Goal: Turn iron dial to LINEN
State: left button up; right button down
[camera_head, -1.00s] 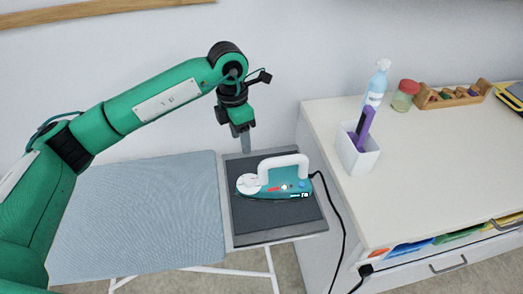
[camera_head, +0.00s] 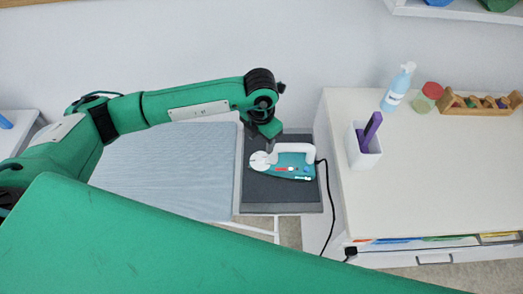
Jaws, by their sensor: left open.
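A teal iron (camera_head: 296,164) with a white handle lies on the dark rest pad (camera_head: 290,198) at the right end of the ironing board. A white round dial (camera_head: 260,163) shows at the iron's left end, but its lettering is too small to read. My left gripper (camera_head: 271,147) is open and points down just over the left part of the iron, close to the dial and handle. Its fingertips are small and partly hidden, so I cannot tell whether they touch. My right gripper is not in view.
The blue-grey ironing board (camera_head: 180,180) extends left. A white cabinet (camera_head: 430,180) to the right bears a white cup (camera_head: 363,148) with a purple item, a spray bottle (camera_head: 398,88) and a wooden rack (camera_head: 470,106). A black cord (camera_head: 331,205) hangs between. A large green surface covers the lower foreground.

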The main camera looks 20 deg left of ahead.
aim_at(261, 157)
pick_arm(q)
notch_tip(261, 157, down, 8)
jog(key=shift+f+p, duration=0.2)
jog(key=shift+p, duration=0.85)
jog(key=c, duration=1)
